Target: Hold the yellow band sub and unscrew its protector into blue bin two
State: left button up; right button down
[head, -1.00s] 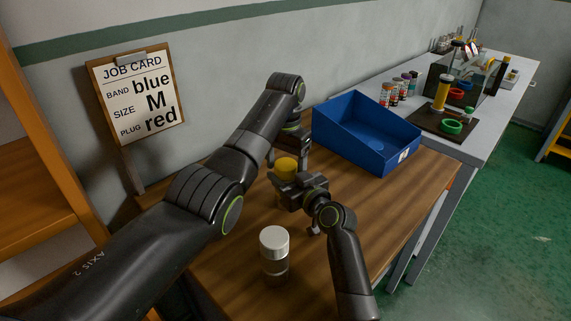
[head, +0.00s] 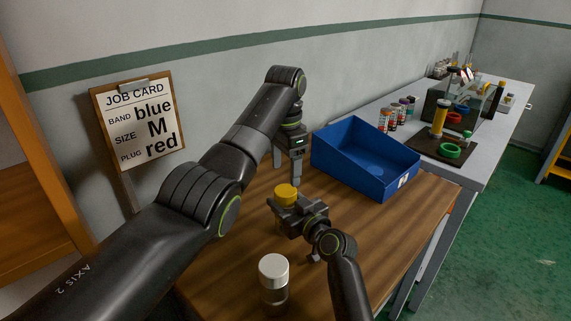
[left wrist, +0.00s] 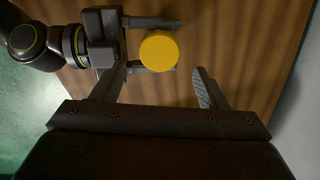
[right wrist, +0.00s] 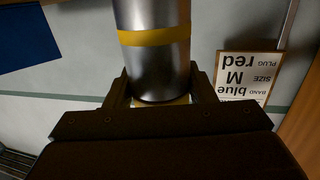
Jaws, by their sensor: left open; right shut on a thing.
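The yellow band sub is an upright metal cylinder with a yellow band (right wrist: 155,37) in the right wrist view, which is upside down. My right gripper (head: 284,208) is shut around it, and the body is mostly hidden in the head view. A round yellow protector (head: 286,193) caps its top end; it also shows from above in the left wrist view (left wrist: 158,50). My left gripper (head: 288,172) is open and empty above the protector, its fingers apart from it. Blue bin two (head: 350,172) stands on the wooden table behind and right; its white label is too small to read.
A job card (head: 137,125) reads blue, M, red. A grey bench (head: 480,130) beyond holds several small jars, a yellow cylinder and rings. The bin's inside looks empty.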

aim_at(285, 190)
pick_arm(q)
jog(key=shift+r+m, duration=0.3)
jog(key=shift+m, duration=0.3)
jog(key=shift+f, duration=0.2)
notch_tip(285, 190, down, 8)
jog(key=shift+r, duration=0.25)
jog(key=c, duration=1)
jog(key=n, duration=0.6)
jog(key=shift+r, duration=0.1)
